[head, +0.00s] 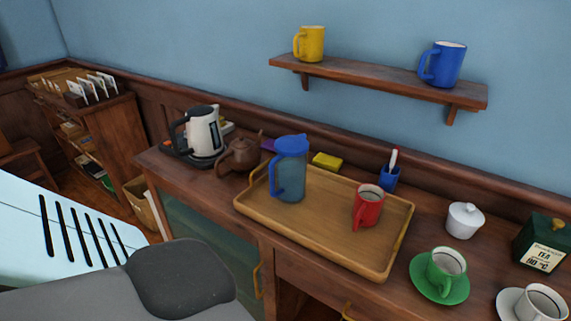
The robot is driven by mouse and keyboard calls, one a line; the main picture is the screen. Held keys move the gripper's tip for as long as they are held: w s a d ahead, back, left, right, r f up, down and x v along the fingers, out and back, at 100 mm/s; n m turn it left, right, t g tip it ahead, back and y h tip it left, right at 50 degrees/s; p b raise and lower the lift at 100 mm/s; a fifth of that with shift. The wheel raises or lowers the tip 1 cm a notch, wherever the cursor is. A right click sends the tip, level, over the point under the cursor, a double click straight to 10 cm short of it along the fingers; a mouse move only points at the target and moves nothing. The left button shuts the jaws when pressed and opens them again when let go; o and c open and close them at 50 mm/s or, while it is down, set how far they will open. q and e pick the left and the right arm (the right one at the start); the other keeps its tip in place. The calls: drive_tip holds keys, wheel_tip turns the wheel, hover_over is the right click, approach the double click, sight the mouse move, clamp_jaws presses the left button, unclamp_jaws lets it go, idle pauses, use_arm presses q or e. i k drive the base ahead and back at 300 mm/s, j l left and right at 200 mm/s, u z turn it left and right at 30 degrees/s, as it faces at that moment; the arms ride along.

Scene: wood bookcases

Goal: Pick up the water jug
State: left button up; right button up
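The water jug (290,170) is a translucent blue-grey pitcher with a bright blue lid and a blue handle on its left side. It stands upright on the left part of a wooden tray (321,243) on the wooden cabinet. A red mug (368,207) stands on the same tray, to the right of the jug and apart from it. Neither of my grippers is in view. Nothing is seen touching the jug.
A white kettle (205,132) and a brown teapot (238,155) stand left of the tray. A yellow sponge (327,161) and a blue pen cup (389,179) are behind it. A green cup (446,268) and white sugar bowl (464,220) stand right. A wall shelf (380,80) holds two mugs.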

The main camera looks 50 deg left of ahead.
sight(290, 159)
drive_tip(key=i, duration=0.5)
drive_tip(key=u, duration=1.15)
